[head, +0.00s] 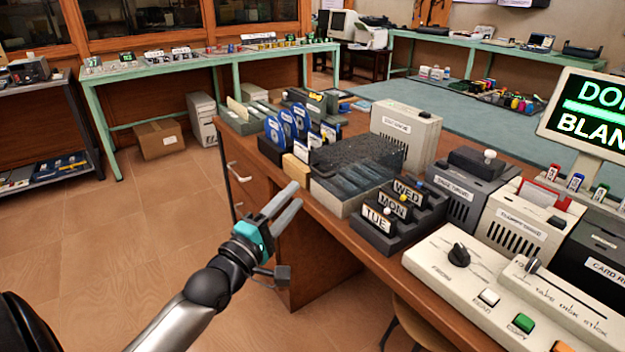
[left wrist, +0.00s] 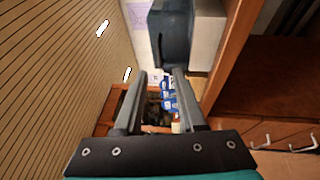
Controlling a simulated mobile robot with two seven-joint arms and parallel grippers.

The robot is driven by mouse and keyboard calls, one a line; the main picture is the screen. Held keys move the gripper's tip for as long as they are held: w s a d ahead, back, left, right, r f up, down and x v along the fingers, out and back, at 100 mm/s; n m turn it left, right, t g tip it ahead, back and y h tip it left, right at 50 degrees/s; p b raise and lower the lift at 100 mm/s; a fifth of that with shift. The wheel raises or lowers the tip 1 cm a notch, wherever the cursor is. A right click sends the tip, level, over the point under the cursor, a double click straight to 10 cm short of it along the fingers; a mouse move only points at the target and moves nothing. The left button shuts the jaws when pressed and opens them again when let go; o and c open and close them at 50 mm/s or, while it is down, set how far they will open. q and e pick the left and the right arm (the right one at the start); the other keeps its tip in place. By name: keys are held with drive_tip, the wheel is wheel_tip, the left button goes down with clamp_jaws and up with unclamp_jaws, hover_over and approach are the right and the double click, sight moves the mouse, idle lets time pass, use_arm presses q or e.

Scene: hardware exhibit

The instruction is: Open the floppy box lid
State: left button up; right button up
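The floppy box (head: 345,197) is a grey tray with a smoky, see-through lid (head: 362,152). It sits near the left edge of the wooden desk, and dark dividers show through it. My right gripper is out of view.
A day-labelled holder (head: 385,240) stands right in front of the box. Blue disks in a rack (head: 288,122) and a small tan block (head: 296,168) are to its left. A beige drive unit (head: 405,133) stands behind.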

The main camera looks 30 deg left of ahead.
sight(313, 177)
use_arm(q)
drive_tip(key=shift+w+r+b, duration=0.2)
drive_tip(key=shift+w+b, duration=0.15)
drive_tip(key=shift+w, duration=0.95)
drive_tip(key=shift+w+r+b, duration=0.25)
drive_tip(key=shift+w+b, duration=0.1)
drive_tip(key=shift+w, duration=1)
drive_tip(key=shift+w+r+b, duration=0.2)
drive_tip(key=shift+w+b, duration=0.15)
drive_tip(key=shift+w, duration=0.95)
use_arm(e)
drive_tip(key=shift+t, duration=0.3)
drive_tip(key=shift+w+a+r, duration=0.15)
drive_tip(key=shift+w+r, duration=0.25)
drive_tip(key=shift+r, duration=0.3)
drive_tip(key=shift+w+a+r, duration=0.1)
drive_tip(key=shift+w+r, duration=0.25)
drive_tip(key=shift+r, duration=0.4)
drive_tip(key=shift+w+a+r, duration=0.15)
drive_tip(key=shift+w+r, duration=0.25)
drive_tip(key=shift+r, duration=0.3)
use_arm(q)
drive_tip(key=shift+c, duration=0.2)
clamp_jaws()
